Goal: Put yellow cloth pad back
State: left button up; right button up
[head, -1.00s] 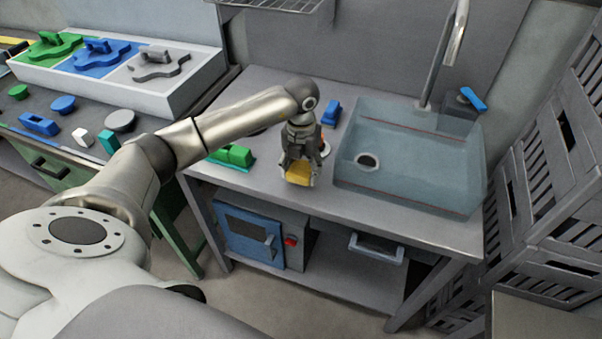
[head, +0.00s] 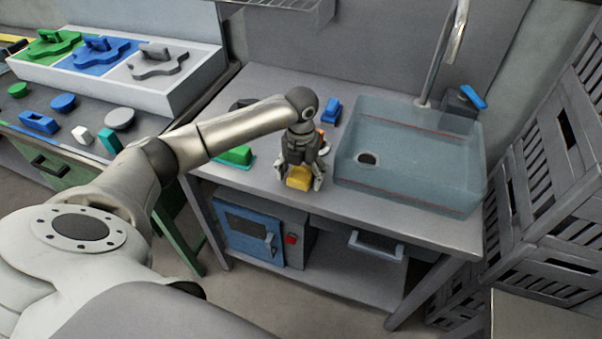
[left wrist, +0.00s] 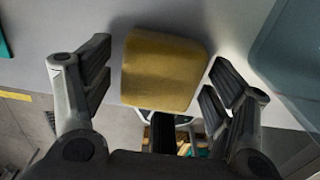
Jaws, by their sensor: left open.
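The yellow cloth pad (head: 299,178) is on the grey counter, left of the sink. In the left wrist view the pad (left wrist: 164,70) is a rounded yellow block between my left gripper's fingers. My left gripper (head: 301,182) points down over the pad. Its fingers are open, with a gap on each side of the pad in the left wrist view (left wrist: 162,66). The pad's underside is hidden, so I cannot tell how it meets the counter. My right gripper is in no view.
The clear blue sink basin (head: 410,165) stands just right of the gripper. A green block (head: 236,155) lies to its left and a blue item (head: 331,109) behind it. The counter's front strip (head: 350,203) is bare. Dark crates (head: 555,190) stand at the right.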

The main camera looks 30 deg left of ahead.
aim_at(301, 173)
pick_arm(q)
jog(key=shift+r, duration=0.4)
notch_tip(301, 173, up, 12)
jog(key=b, duration=0.1)
jog(key=shift+f+b, duration=0.2)
jog(key=shift+b, duration=0.2)
